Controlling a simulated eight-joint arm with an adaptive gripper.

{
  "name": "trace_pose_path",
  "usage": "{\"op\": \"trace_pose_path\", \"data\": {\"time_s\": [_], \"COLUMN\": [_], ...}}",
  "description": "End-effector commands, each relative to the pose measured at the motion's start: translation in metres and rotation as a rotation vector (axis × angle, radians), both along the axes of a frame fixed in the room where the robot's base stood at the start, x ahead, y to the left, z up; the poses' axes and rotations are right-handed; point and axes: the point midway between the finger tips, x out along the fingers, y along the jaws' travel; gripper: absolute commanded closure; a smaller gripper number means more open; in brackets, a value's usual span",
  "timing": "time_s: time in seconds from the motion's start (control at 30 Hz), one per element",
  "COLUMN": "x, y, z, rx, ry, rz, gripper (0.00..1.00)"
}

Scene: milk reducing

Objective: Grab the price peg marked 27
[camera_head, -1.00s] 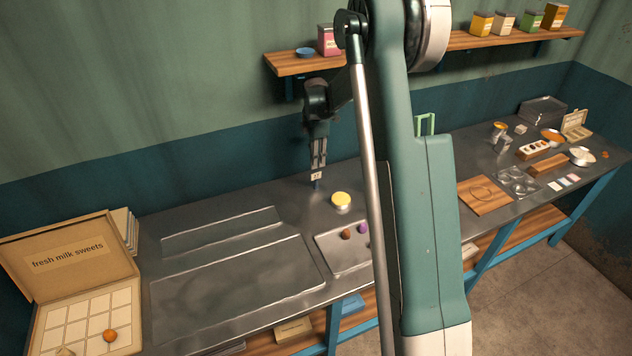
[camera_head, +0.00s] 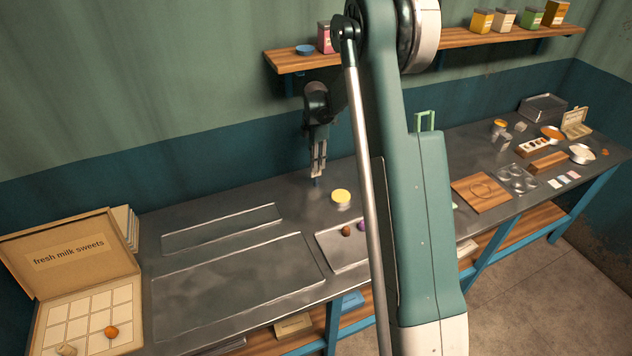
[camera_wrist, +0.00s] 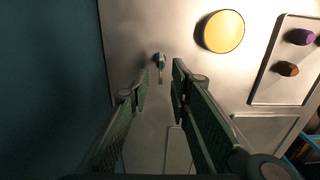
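A small price peg (camera_wrist: 160,60) stands on the metal counter, seen from above in the wrist view. Its number cannot be read. In the head view only its bluish lower part (camera_head: 317,183) shows under my gripper (camera_head: 318,174); the fingers cover its upper part. In the wrist view my gripper (camera_wrist: 160,76) is open, pointing down. The peg shows in the gap between the fingertips, with no clear contact on either side.
A yellow-topped round tin (camera_head: 341,196) stands just right of the peg, also in the wrist view (camera_wrist: 222,31). A tray with brown and purple sweets (camera_head: 330,250) lies nearer the front. Empty sunken trays (camera_head: 235,275) are at left, beside a sweets box (camera_head: 68,255).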

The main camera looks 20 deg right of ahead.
Motion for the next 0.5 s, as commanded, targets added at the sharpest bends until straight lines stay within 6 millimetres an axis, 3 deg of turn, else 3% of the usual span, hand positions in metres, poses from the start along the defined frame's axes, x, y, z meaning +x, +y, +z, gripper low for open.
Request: {"op": "trace_pose_path", "data": {"time_s": [0.27,0.5], "x": [0.000,-0.001], "y": [0.000,-0.001], "z": [-0.001,-0.019], "rx": [0.000,0.000], "ry": [0.000,0.000], "rz": [0.000,0.000], "gripper": [0.79,0.79]}}
